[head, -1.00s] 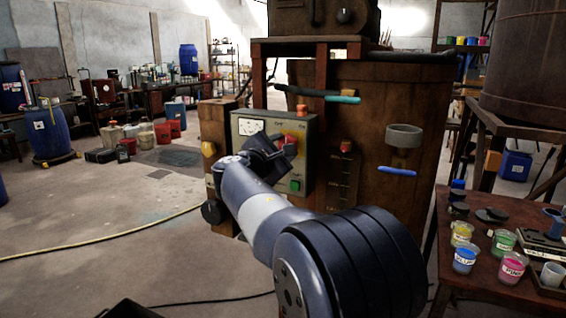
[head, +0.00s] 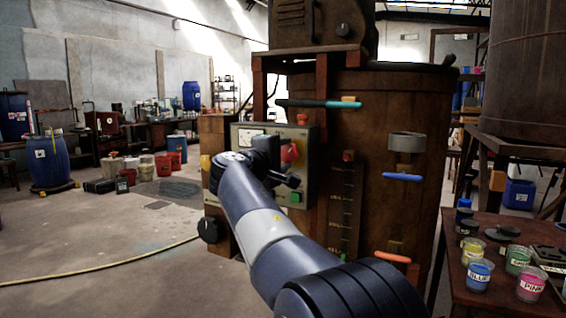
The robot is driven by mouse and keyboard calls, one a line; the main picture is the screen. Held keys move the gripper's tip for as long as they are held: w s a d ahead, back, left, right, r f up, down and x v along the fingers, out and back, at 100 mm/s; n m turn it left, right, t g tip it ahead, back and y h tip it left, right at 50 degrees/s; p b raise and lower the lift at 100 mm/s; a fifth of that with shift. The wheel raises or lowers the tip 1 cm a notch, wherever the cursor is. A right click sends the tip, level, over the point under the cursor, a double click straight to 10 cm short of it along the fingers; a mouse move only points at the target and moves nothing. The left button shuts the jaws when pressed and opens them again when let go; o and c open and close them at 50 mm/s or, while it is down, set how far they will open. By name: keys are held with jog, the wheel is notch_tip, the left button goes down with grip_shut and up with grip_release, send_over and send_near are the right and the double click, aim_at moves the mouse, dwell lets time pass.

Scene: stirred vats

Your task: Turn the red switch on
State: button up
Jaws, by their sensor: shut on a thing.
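The red switch (head: 289,153) is on the front of a pale control panel (head: 309,180) with a dial and a green button (head: 295,197). The panel is fixed to the left front of a large brown vat. My gripper (head: 281,163) is at the panel, shut on the red switch. The gripper body covers part of the switch and of the panel, so the fingertips and the switch's exact angle are hard to see.
A teal handle (head: 318,103) is above the panel.

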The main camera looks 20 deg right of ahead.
jog(key=shift+m, duration=0.3)
jog(key=o, duration=1)
jog(key=v, duration=1)
jog(key=shift+s+a, duration=0.25)
jog(key=shift+a, duration=0.05)
